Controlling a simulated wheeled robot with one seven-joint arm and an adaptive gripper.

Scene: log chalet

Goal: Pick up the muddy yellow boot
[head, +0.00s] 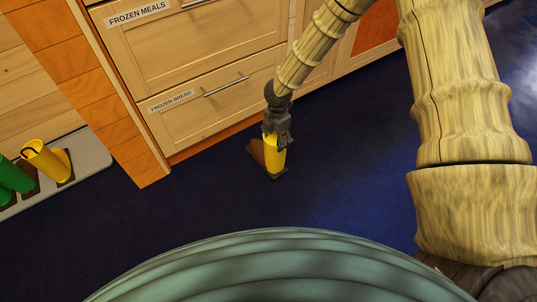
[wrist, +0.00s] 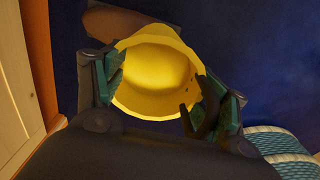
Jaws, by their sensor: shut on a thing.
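The muddy yellow boot (head: 273,158) stands upright on the dark blue floor in front of the drawers, with brown on its foot and sole. My gripper (head: 277,130) reaches down to its top from above and is shut on it. In the wrist view, the boot's open yellow shaft (wrist: 158,72) sits between the two fingers of my gripper (wrist: 160,92), one on each side of the rim. The brown foot of the boot shows behind the shaft. In the head view, the gripper hides part of the boot's top.
A wooden cabinet with drawers labelled "FROZEN MEALS" and "FROZEN BREAD" (head: 214,100) stands just behind the boot. At the left, a grey tray (head: 92,152) holds another yellow boot (head: 45,160) and green boots (head: 15,176). The blue floor (head: 340,180) to the right is clear.

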